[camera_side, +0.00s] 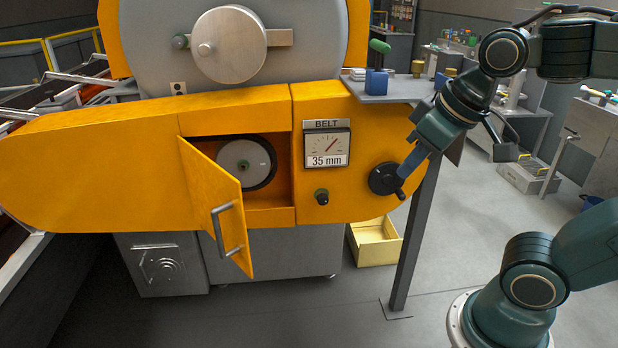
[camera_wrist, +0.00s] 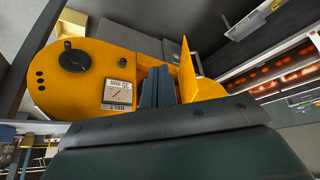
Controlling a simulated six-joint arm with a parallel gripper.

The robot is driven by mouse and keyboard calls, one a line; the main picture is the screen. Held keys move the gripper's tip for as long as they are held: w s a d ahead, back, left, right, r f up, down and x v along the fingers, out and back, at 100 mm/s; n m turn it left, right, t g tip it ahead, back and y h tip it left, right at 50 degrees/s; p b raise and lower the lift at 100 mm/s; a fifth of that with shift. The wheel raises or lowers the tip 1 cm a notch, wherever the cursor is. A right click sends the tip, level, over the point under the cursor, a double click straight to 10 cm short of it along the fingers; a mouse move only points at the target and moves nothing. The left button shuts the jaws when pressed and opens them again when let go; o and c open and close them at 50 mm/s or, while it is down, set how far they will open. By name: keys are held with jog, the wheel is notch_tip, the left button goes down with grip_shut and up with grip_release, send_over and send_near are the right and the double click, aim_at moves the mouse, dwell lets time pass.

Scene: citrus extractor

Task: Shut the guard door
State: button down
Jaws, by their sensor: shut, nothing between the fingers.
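The orange guard door (camera_side: 215,200) stands ajar on the yellow-orange machine housing, hinged at its left edge and swung outward. A grey bar handle (camera_side: 227,228) is on its outer face near the free edge. Behind it an opening shows a grey disc (camera_side: 246,165). My gripper (camera_side: 404,174) is shut and empty, well to the right of the door, and overlaps the black crank wheel in the side view. In the wrist view the shut fingers (camera_wrist: 157,86) appear apart from the wheel, and the door (camera_wrist: 187,72) sticks up edge-on just right of them. The handle is hidden there.
The black crank wheel (camera_side: 385,179), a belt gauge (camera_side: 327,149) reading 35 mm and a small dark knob (camera_side: 321,197) are on the housing right of the opening. A grey post (camera_side: 413,240) holds a small shelf. A yellow bin (camera_side: 375,242) is on the floor.

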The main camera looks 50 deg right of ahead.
jog(key=w+a+m+g+h, duration=0.1)
jog(key=w+a, duration=0.2)
jog(key=w, duration=0.8)
jog(key=w+a+m+h, duration=0.1)
jog(key=w+a+h, duration=0.15)
jog(key=w, duration=0.85)
jog(key=w+a+f+h, duration=0.2)
jog(key=w+a+f, duration=0.7)
jog(key=a+f, duration=0.5)
jog(key=shift+w+a+m+g, duration=0.15)
jog(key=shift+a+m+g, duration=0.25)
jog(key=shift+a, duration=0.05)
jog(key=shift+d+f+h, duration=0.1)
jog(key=shift+f+h, duration=0.05)
jog(key=shift+h, duration=0.1)
send_near(239, 230)
notch_tip(239, 230, down, 3)
jog(key=w+a, duration=0.2)
jog(key=shift+s+d+f, duration=0.15)
jog(key=shift+d+f, duration=0.05)
jog(key=shift+d, duration=0.9)
jog(key=shift+s+d+f, duration=0.15)
jog(key=shift+d, duration=0.9)
